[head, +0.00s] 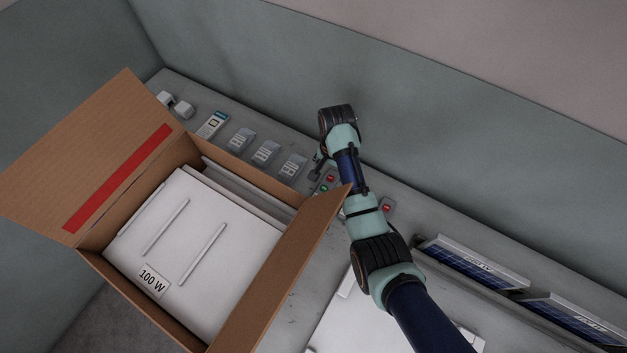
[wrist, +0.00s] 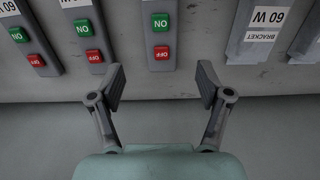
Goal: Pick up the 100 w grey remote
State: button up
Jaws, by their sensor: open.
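Grey remotes with green ON and red OFF buttons lie on the grey shelf. In the wrist view one remote (wrist: 161,68) lies just ahead of the gap between my fingers, its label out of view. A second remote (wrist: 90,70) is left of it, with an unreadable piece of label. A third remote (wrist: 33,43) at the far left is labelled 60 W. I cannot read 100 W on any of them. In the head view a remote (head: 327,180) shows beside my gripper (head: 316,170), another remote (head: 388,206) right of my arm. My gripper (wrist: 160,82) is open and empty.
Bagged brackets labelled 60 W (wrist: 258,30) lie right of the remotes in the wrist view. In the head view an open cardboard box (head: 258,300) holds a white housing labelled 100 W (head: 185,250). Solar panels (head: 470,262) stand at right; the wall is behind.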

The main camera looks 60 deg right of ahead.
aim_at(328, 183)
jog(key=f+b, duration=0.1)
jog(key=f, duration=0.4)
jog(key=f+b, duration=0.1)
jog(key=f, duration=0.1)
jog(key=shift+a+f+b, duration=0.2)
jog(key=shift+a+b, duration=0.1)
jog(key=shift+w+r, duration=0.1)
jog(key=c, duration=1.3)
